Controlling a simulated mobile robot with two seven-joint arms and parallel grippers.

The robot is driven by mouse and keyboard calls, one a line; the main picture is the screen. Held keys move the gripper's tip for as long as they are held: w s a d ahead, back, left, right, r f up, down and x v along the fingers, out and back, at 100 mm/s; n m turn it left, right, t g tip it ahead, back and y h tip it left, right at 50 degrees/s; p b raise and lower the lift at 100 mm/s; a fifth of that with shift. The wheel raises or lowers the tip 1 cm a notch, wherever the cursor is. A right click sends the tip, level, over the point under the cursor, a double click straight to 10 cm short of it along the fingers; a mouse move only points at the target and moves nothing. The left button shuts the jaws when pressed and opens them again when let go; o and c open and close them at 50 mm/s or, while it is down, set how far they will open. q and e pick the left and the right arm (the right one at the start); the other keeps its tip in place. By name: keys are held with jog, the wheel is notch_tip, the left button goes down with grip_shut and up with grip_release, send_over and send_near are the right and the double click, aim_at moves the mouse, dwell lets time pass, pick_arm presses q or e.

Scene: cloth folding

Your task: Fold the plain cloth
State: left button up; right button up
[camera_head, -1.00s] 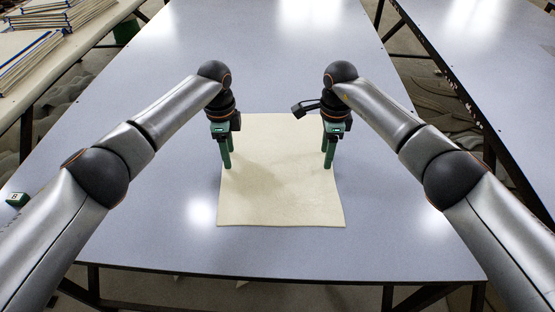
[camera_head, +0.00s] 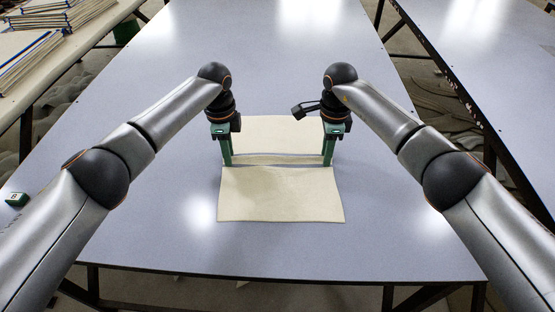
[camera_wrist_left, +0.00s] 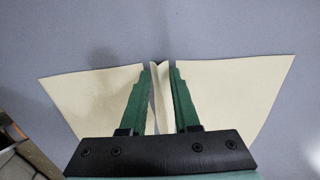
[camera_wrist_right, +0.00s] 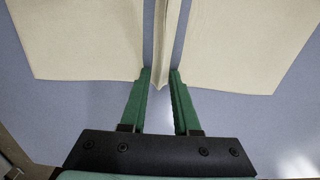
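The plain cream cloth (camera_head: 280,198) lies on the grey table in the head view. Its near and far parts look flat, with strips of table showing between them and a narrow raised ridge across the middle. The ridge stands between the green fingers in the left wrist view (camera_wrist_left: 160,90) and the right wrist view (camera_wrist_right: 165,45). A flat part of the cloth spreads on each side there. How the ridge joins these parts is unclear.
The grey table (camera_head: 150,225) is bare around the cloth. Stacked boards (camera_head: 30,50) lie on a side table at upper left. Another table (camera_head: 490,70) stands at the right, across a gap.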

pick_arm(q)
jog(key=c, duration=0.4)
pick_arm(e)
jog(key=c, duration=0.4)
pick_arm(q)
grip_shut()
pick_arm(e)
grip_shut()
